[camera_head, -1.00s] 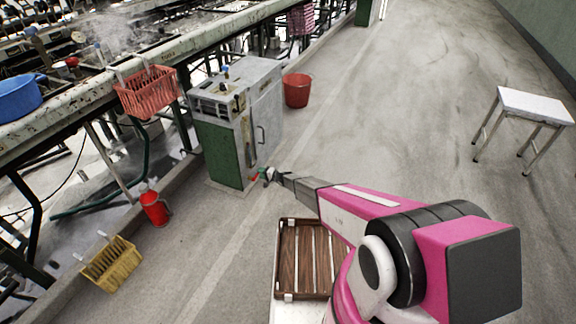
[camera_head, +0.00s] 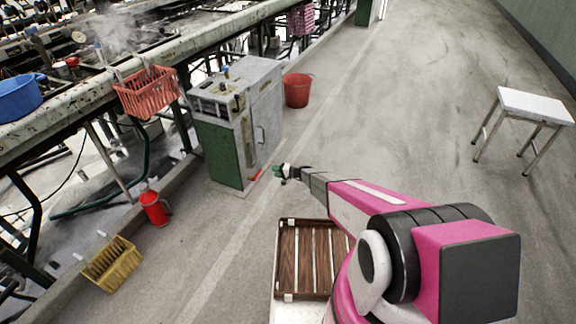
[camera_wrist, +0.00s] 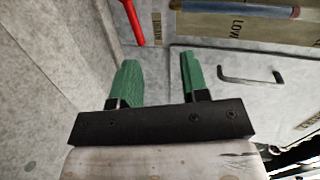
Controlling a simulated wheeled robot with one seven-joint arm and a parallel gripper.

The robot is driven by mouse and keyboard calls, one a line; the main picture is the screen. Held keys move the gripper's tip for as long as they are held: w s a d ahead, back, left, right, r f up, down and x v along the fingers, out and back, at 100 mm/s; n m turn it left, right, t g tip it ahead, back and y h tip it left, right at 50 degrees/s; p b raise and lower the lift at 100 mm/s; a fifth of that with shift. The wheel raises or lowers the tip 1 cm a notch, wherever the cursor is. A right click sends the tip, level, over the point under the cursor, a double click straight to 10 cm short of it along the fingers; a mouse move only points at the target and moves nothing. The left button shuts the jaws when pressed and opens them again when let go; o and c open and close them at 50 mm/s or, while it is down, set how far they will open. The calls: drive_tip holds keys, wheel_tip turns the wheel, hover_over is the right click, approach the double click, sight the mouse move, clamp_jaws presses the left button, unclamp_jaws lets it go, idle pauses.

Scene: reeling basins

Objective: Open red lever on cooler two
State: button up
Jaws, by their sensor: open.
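The cooler, a grey and green metal cabinet (camera_head: 222,150), stands on the floor beside the long bench. No number reads clearly on it. The red lever (camera_head: 262,172) shows low at the cabinet's near right side. In the wrist view the lever (camera_wrist: 132,20) is at the top, beyond and left of the fingers, beside a small label. My gripper (camera_head: 279,172) is just right of the lever in the head view. In the wrist view its green fingers (camera_wrist: 158,62) are apart with nothing between them. The lever appears clear of both fingers.
A cabinet handle (camera_wrist: 251,78) is right of my fingers. A red bucket (camera_head: 297,90) stands behind the cooler. A red extinguisher-like container (camera_head: 154,208) and a yellow basket (camera_head: 112,263) are at left. A white stool (camera_head: 536,106) is at right.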

drive_tip(key=s+d+r+n+g+h, duration=0.1)
drive_tip(key=s+d+r, duration=0.2)
drive_tip(key=r, duration=0.4)
drive_tip(key=s+d+r+n+g+h, duration=0.1)
drive_tip(key=s+d+r+g+h, duration=0.1)
drive_tip(key=s+d+r, duration=0.2)
drive_tip(key=shift+s+r, duration=1.1)
drive_tip(key=shift+r, duration=0.8)
drive_tip(key=shift+w+f, duration=0.1)
